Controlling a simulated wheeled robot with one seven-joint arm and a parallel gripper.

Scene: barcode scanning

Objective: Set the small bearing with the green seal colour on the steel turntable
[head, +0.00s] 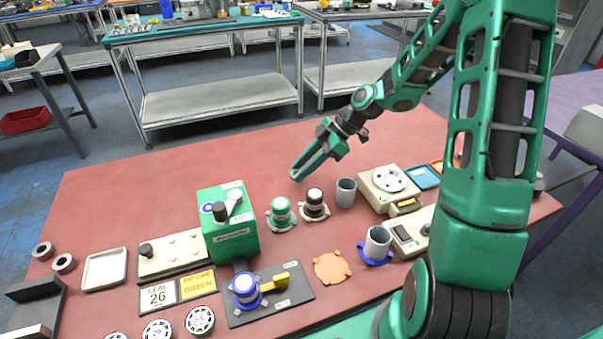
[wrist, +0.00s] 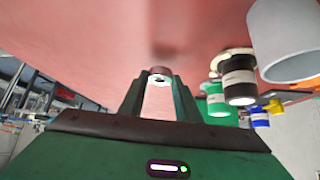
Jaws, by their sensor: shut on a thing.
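My gripper (head: 297,177) reaches over the red tabletop, fingers pointing down and left, a little above the back middle. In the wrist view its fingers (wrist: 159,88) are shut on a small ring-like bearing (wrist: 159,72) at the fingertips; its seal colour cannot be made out. In the head view the held bearing is too small to tell. A pale round plate with dark spots (head: 389,179), which looks like the steel turntable, lies on a beige device (head: 375,198) to the right of my gripper, apart from it. Two dark rings (head: 43,251) (head: 64,263) lie at the far left.
Green-topped (head: 281,212) and black-topped (head: 314,203) cylinders and a grey cup (head: 345,192) stand between gripper and devices. The back left tabletop is clear.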

